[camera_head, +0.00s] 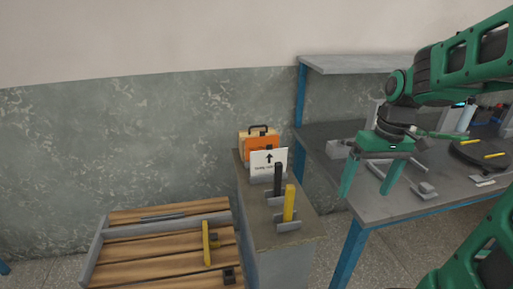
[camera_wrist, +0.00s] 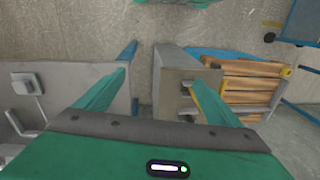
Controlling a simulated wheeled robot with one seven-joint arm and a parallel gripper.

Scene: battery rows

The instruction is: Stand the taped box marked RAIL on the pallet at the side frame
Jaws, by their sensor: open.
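My gripper (camera_head: 368,190) is open and empty, pointing down over the near left part of the blue-legged table; its spread fingers also show in the wrist view (camera_wrist: 158,82). The pallet (camera_head: 150,251) of wooden slats lies low at the bottom left, well left of my gripper. A grey side frame (camera_head: 94,254) runs along its left edge. No box with a readable RAIL mark shows. An orange and tan case (camera_head: 259,143) with a black handle stands at the back of the grey cabinet, partly hidden by a white card. In the wrist view the slats (camera_wrist: 250,86) lie at the right.
The grey cabinet (camera_head: 262,215) stands between pallet and table. It carries the white arrow card (camera_head: 268,162), a black upright piece (camera_head: 278,180) and a yellow one (camera_head: 289,203) in holders. Another yellow piece (camera_head: 206,243) is on the pallet. The table (camera_head: 335,190) holds parts and a black disc (camera_head: 478,154).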

